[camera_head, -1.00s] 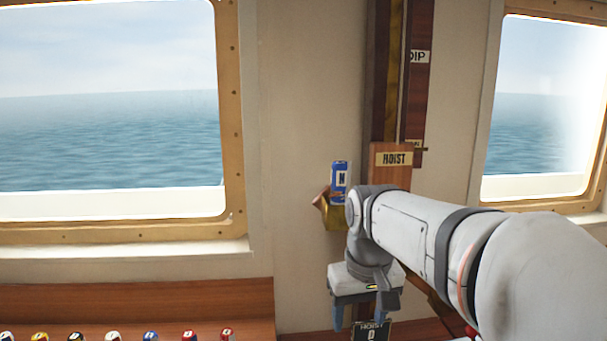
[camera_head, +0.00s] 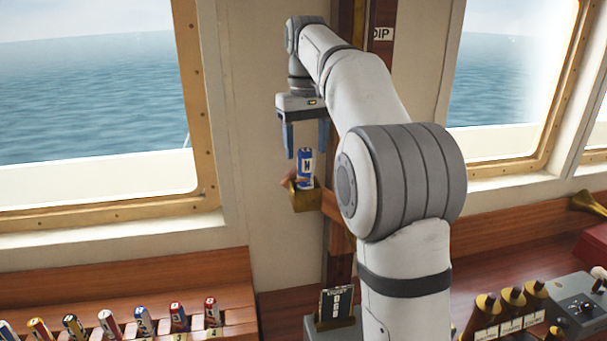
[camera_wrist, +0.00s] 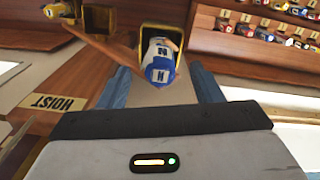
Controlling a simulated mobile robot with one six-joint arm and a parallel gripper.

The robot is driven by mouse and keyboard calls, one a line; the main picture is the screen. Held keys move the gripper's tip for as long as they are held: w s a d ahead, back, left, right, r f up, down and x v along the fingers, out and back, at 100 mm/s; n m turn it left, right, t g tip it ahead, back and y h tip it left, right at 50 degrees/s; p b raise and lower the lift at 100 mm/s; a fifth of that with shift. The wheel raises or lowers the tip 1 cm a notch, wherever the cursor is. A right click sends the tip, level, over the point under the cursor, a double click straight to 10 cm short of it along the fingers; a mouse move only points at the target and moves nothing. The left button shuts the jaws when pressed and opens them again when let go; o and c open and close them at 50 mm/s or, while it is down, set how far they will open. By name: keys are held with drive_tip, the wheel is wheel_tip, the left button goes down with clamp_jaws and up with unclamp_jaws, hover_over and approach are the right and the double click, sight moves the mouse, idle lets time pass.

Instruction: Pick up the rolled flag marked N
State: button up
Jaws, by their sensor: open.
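My gripper (camera_head: 305,146) is open and points down above the flag, one blue finger to each side. In the wrist view the flag lies between the fingers of my gripper (camera_wrist: 162,84), and neither finger appears to grip it.
A rack of several rolled flags (camera_head: 143,320) stands at the lower left. A wooden board with a HOIST plate (camera_wrist: 57,103) is close beside the holder. A second brass holder (camera_wrist: 58,10) shows at the upper left. Handles (camera_head: 512,300) stand at the lower right.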

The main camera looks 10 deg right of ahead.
sight(305, 169)
drive_tip(key=shift+w+f+p, duration=0.1)
drive_tip(key=shift+f+p, duration=0.3)
drive_tip(key=shift+f, duration=2.8)
drive_tip(key=shift+c, duration=0.3)
drive_tip(key=c, duration=1)
drive_tip(key=shift+r, duration=0.1)
